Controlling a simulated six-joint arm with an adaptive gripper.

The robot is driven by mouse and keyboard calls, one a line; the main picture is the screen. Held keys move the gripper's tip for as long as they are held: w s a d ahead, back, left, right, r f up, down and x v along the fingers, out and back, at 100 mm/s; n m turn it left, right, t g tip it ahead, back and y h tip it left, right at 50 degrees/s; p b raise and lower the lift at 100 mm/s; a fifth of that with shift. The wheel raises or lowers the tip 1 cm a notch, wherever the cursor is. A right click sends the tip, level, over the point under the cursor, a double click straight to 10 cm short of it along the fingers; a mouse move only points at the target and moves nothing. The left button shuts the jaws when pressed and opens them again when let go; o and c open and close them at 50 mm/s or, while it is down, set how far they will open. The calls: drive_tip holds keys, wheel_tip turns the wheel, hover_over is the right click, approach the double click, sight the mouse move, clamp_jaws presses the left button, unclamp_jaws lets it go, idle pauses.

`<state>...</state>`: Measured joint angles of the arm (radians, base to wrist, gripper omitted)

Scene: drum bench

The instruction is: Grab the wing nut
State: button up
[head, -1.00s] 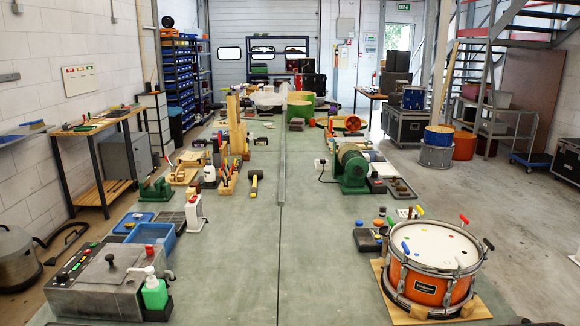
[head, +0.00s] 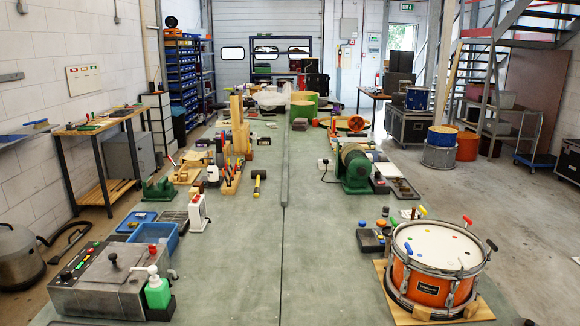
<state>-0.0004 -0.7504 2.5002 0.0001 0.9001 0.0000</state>
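I cannot make out a wing nut for certain at this size. An orange drum (head: 428,289) with a white head and metal rims stands on a wooden board (head: 397,309) at the front right. Small coloured dots lie on the drum head. My gripper is not in view.
Left of the drum is a dark block (head: 370,240) with small coloured knobs near it. A green machine (head: 355,170) stands behind. A grey tank (head: 105,285) with a green bottle (head: 157,292) is at the front left.

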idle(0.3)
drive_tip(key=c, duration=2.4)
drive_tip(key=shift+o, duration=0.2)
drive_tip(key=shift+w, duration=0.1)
